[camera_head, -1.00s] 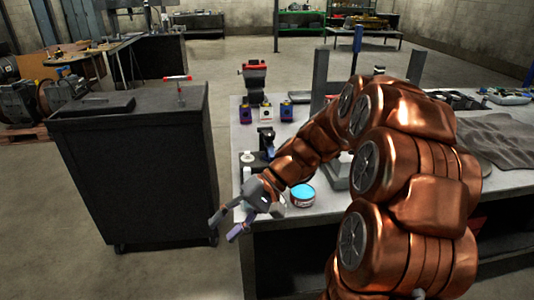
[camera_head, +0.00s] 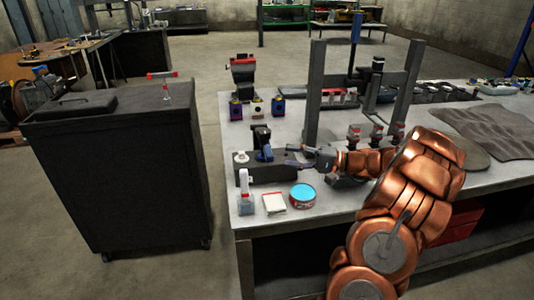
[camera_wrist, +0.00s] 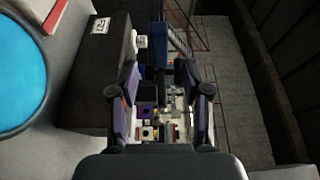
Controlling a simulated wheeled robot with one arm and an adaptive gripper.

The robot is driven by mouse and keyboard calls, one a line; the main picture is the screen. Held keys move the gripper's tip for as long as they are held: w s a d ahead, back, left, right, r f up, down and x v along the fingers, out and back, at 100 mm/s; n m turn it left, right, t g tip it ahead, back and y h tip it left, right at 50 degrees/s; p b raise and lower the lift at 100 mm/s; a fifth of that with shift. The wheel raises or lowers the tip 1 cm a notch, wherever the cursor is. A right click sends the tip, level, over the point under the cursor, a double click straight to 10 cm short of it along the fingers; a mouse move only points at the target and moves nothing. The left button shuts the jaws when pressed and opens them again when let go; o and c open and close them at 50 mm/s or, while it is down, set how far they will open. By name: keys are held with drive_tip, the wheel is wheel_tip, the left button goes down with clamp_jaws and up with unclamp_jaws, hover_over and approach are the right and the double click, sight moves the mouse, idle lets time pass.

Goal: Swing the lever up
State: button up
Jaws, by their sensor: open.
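A dark block (camera_head: 247,173) stands on the workbench with a white round knob on top. I cannot tell whether either finger touches the lever.
Small coloured blocks (camera_head: 257,108) and a red-topped vise (camera_head: 243,75) are behind. A grey upright frame (camera_head: 313,95) stands beyond my arm. A dark cabinet (camera_head: 120,180) is left.

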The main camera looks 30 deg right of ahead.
sight(268, 154)
drive_tip(key=shift+p+x, duration=1)
drive_tip(key=shift+x, duration=2.85)
drive_tip(key=shift+f, duration=0.1)
drive_tip(key=shift+c, duration=0.2)
clamp_jaws()
